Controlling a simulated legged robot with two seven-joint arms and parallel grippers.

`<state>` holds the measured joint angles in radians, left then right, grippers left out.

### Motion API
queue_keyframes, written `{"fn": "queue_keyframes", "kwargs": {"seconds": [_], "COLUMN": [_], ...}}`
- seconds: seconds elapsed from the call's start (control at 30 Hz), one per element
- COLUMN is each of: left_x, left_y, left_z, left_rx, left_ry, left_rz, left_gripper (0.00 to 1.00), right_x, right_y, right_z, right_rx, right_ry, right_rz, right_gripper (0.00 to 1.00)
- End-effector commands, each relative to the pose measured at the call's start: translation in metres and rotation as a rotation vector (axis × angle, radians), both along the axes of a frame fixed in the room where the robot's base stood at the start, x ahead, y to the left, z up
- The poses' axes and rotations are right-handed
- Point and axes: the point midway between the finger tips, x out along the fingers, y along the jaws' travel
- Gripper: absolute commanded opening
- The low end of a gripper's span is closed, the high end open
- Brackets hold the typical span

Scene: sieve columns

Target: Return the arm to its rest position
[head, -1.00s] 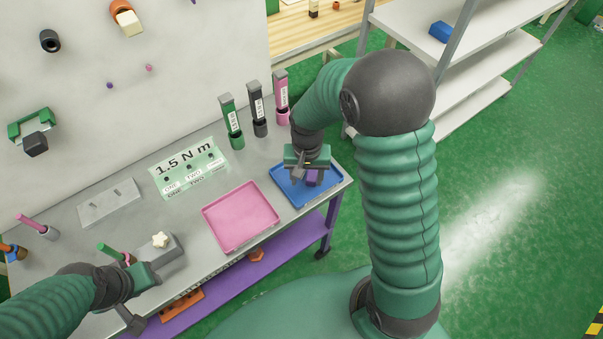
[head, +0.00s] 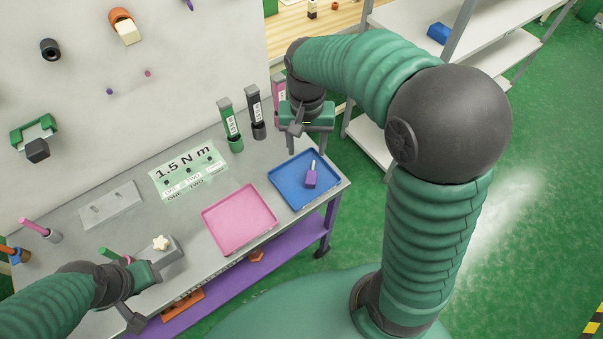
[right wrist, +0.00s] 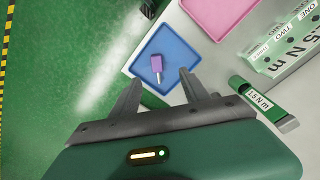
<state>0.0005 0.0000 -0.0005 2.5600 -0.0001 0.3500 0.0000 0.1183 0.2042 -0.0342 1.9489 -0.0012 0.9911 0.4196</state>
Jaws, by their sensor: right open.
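My right gripper (head: 297,128) is raised above the back right of the bench, over the far side of the blue tray (head: 277,189). In the right wrist view its two fingers (right wrist: 157,92) are spread with nothing between them. A small purple piece with a grey shaft (head: 311,178) lies in the blue tray; the tray (right wrist: 190,50) and the purple piece (right wrist: 157,62) also show in the right wrist view, beyond the fingertips. My left gripper (head: 150,285) is low at the front left of the bench, beside a grey block with a cream star knob (head: 161,243); its jaws are unclear.
A pink tray (head: 240,245) lies left of the blue tray. A green holder (head: 230,125), a dark holder (head: 256,112) and a partly hidden pink holder stand at the bench's back. White shelves (head: 480,60) stand to the right.

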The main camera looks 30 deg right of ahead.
Motion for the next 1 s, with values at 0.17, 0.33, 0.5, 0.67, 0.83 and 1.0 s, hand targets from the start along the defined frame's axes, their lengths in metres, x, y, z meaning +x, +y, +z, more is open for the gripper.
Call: {"fn": "queue_keyframes", "kwargs": {"seconds": [0.17,0.33,0.5,0.67,0.83,1.0], "left_x": [0.000,0.000,0.000,0.000,0.000,0.000], "left_y": [0.000,0.000,0.000,0.000,0.000,0.000], "left_z": [0.001,0.001,0.001,0.001,0.001,0.001], "left_rx": [0.000,0.000,0.000,0.000,0.000,0.000], "left_ry": [0.000,0.000,0.000,0.000,0.000,0.000], "left_rz": [-0.001,-0.001,-0.001,0.000,-0.001,-0.001], "left_gripper": [0.36,0.36,0.36,0.36,0.36,0.36], "right_x": [0.000,0.000,0.000,-0.015,-0.058,-0.081], "right_y": [0.003,0.005,0.006,0.018,0.046,0.057], "right_z": [0.011,0.012,0.011,-0.012,-0.059,-0.077], "right_rx": [-0.003,-0.005,-0.005,-0.007,-0.032,-0.057], "right_ry": [0.002,0.001,0.001,-0.041,-0.160,-0.221], "right_rz": [0.000,-0.001,-0.001,0.121,0.422,0.570], "right_gripper": [0.54,0.54,0.54,0.54,0.54,0.54]}}
